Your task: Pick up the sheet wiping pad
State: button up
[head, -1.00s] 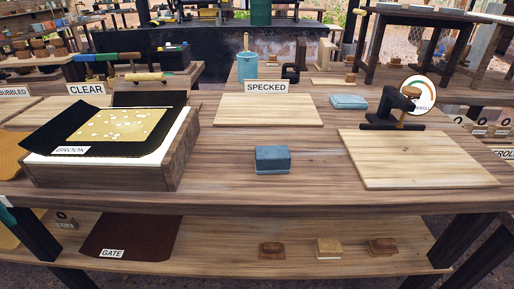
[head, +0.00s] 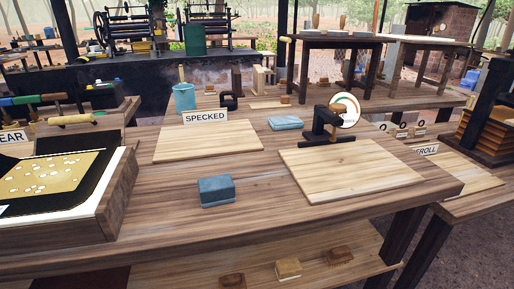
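Two blue items could be the sheet wiping pad; I cannot tell which one the name means. A blue-grey block-shaped pad (head: 216,191) sits on the bare wood near the front middle of the table. A lighter blue, flatter folded pad (head: 285,123) lies farther back, left of a black clamp-like stand. My gripper is not in view.
The wooden table (head: 250,224) holds a SPECKED board (head: 205,145), a plain board (head: 350,172), the black stand (head: 324,122), a blue cup (head: 184,97) and a tray (head: 118,195) at left. Several small blocks lie on the lower shelf. Bare wood surrounds the block-shaped pad.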

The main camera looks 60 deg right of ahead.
aim_at(215, 191)
jog(key=z, duration=1.9)
jog(key=i+l, duration=0.1)
jog(key=l, duration=0.35)
jog(key=i+l+u, duration=0.1)
jog(key=l+u, duration=0.25)
jog(key=u, duration=0.15)
jog(key=l+u, duration=0.35)
jog(key=u, duration=0.8)
